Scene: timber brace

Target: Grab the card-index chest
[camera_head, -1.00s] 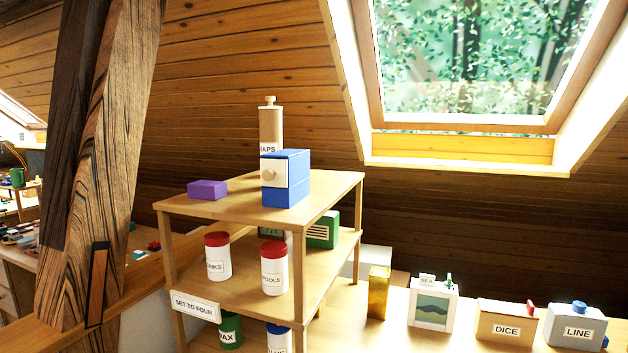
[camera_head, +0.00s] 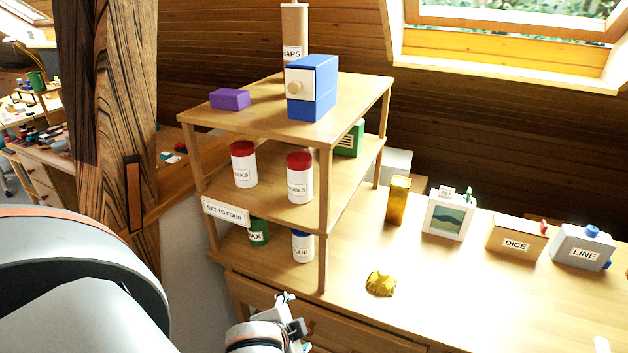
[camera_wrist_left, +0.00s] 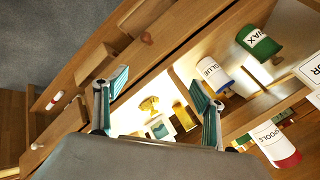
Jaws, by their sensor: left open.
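The card-index chest (camera_head: 312,88) is a blue box with a cream front and a round wooden knob. It stands upright on the top board of the wooden shelf stand (camera_head: 262,118), in front of the MAPS tube (camera_head: 294,40). My left gripper (camera_head: 294,318) is low in front of the stand, well below the chest and apart from it. In the left wrist view my left gripper (camera_wrist_left: 160,80) is open, with nothing held between its fingers, and the chest does not show there. My right gripper is not in view.
A purple block (camera_head: 230,99) lies left of the chest. Red-lidded jars (camera_head: 243,165) stand on the middle shelf. A thick timber post (camera_head: 112,110) rises at the left. The desk at right holds a gold piece (camera_head: 381,283), a DICE box (camera_head: 516,240) and a LINE box (camera_head: 582,247).

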